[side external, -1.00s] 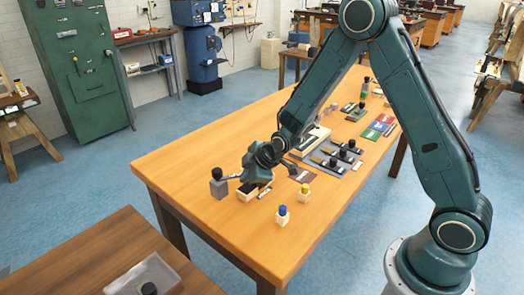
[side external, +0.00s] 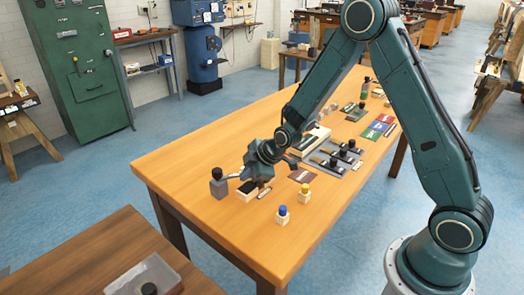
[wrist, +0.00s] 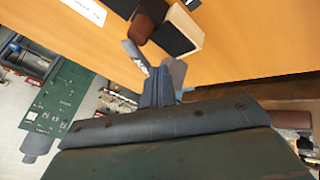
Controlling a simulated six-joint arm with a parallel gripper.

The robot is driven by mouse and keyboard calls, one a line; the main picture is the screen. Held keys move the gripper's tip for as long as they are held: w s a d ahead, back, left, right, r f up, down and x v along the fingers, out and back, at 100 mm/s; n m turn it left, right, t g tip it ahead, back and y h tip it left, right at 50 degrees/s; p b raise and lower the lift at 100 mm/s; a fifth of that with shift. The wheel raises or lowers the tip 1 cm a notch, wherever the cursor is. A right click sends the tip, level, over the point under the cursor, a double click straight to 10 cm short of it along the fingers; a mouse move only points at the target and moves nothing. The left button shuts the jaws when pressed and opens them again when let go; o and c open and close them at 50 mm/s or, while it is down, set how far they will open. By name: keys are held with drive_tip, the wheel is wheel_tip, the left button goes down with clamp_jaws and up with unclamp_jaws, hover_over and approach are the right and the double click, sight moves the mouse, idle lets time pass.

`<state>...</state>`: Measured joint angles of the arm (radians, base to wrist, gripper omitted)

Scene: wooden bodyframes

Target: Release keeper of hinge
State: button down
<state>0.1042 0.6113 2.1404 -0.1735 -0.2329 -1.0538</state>
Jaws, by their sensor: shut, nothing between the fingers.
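My gripper (side external: 258,172) hangs low over the near-left part of the orange table and is shut and empty. In the wrist view my gripper (wrist: 158,85) shows narrow grey fingers, with a pale block with a dark top (wrist: 178,30) just beyond them. That block also shows in the side view (side external: 246,190), partly under the gripper. A grey block with a black knob (side external: 218,186) stands just left of it. I cannot tell which part is the hinge or its keeper, nor whether the fingers touch anything.
Two small pale blocks, one with a blue top (side external: 282,215) and one with a yellow top (side external: 303,193), stand to the right. A grey tray (side external: 343,172) with black-knobbed parts lies farther back. The table's (side external: 200,215) near-left front is clear.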

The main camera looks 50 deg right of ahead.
drive_tip(key=shift+w+d+n+y, duration=0.7)
drive_tip(key=shift+d+n+y, duration=0.1)
drive_tip(key=shift+n, duration=0.4)
drive_tip(key=w+n+y, duration=0.1)
drive_tip(key=w+d+n+g, duration=0.1)
drive_tip(key=n, duration=0.1)
drive_tip(key=shift+y, duration=0.4)
drive_tip(key=w+n, duration=0.1)
drive_tip(key=w+n+g+y, duration=0.1)
drive_tip(key=n, duration=0.1)
drive_tip(key=shift+d+g, duration=0.3)
drive_tip(key=w+n+g+y, duration=0.1)
drive_tip(key=w+n, duration=0.1)
drive_tip(key=n, duration=0.1)
drive_tip(key=shift+g, duration=0.4)
drive_tip(key=shift+w+a, duration=0.2)
drive_tip(key=shift+w, duration=0.85)
drive_tip(key=shift+w+a, duration=0.35)
drive_tip(key=shift+w, duration=0.25)
drive_tip(key=shift+w+a, duration=0.3)
drive_tip(key=shift+w, duration=0.25)
drive_tip(key=shift+w+a, duration=1.1)
drive_tip(key=shift+a, duration=0.1)
drive_tip(key=shift+w+a, duration=0.3)
drive_tip(key=shift+a, duration=0.55)
